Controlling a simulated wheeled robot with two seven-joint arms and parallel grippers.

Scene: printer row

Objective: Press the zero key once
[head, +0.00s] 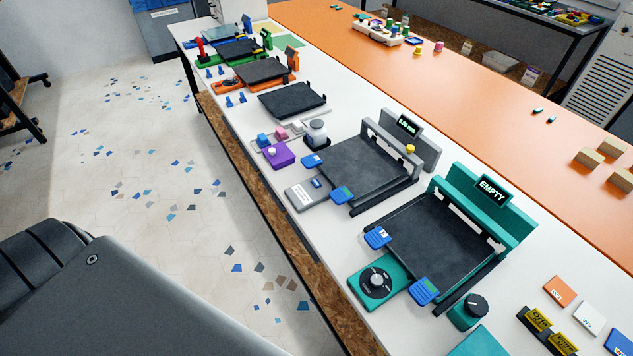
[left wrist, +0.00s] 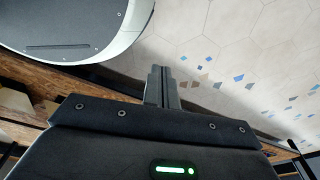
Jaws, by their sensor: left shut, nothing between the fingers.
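No key that I can read as zero shows in the head view. Small blue keys are there: two at the teal printer's front, left (head: 378,237) and right (head: 424,290), and one at the grey printer's front (head: 342,194). A grey box (head: 303,197) with a white label has another small blue key (head: 317,183) on it. The labels are too small to read. My left gripper (left wrist: 162,80) shows in the left wrist view, its fingers together and empty, with pale floor behind them. Neither gripper shows in the head view.
The teal printer (head: 522,221) displays EMPTY and has a dial box (head: 365,292) and a black knob (head: 474,306) in front. A purple box (head: 279,154) stands left of the grey printer (head: 425,155). An orange table (head: 480,92) lies behind; open floor (head: 130,215) is left.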

